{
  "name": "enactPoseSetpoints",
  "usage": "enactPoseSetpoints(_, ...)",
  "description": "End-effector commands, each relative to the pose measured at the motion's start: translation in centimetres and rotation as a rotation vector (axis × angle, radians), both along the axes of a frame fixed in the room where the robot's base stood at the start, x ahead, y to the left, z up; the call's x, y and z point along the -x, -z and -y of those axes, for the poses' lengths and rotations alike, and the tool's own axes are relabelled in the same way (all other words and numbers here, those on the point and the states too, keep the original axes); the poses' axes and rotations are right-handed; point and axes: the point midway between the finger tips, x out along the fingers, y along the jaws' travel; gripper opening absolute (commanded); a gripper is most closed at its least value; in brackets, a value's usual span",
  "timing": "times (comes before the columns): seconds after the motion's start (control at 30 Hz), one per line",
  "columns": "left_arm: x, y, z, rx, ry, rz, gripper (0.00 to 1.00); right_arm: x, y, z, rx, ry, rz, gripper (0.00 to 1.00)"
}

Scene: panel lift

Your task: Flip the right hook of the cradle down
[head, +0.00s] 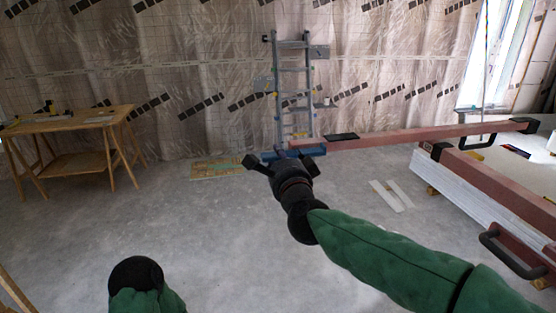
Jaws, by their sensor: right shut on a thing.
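A long red-brown beam (400,137), which looks like part of the cradle, runs from the middle to the right, with a black pad on top. A black loop (478,142) hangs near its right end, and a black cap (519,125) tops that end. I cannot tell for sure which part is the right hook. My right gripper (280,160) is at the beam's left end, shut on a blue piece (306,152) there. Its fingers and wrist hide part of the piece. Of my left arm only a black joint shows at the bottom left; its gripper is out of view.
A second red-brown beam (495,187) with a black handle (507,256) lies by a stack of white-edged panels (460,190) at right. A grey ladder (293,90) stands behind. A wooden table (70,122) is at left. The concrete floor between is mostly clear.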

Motion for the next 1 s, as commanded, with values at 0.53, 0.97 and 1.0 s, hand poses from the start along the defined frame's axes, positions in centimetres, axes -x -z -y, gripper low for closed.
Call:
enactPoseSetpoints(0.53, 0.0, 0.0, 0.0, 0.000, 0.000, 0.000, 0.40, 0.0, -0.1, 0.0, -0.005, 0.001, -0.001, 0.46)
enactPoseSetpoints(0.97, 0.0, 0.0, 0.0, 0.000, 0.000, 0.000, 0.40, 1.6, -0.1, 0.5, -0.005, 0.000, -0.001, 0.46)
enactPoseSetpoints(1.0, 0.0, 0.0, 0.0, 0.000, 0.000, 0.000, 0.40, 2.2, -0.1, 0.7, -0.005, 0.000, -0.001, 0.46)
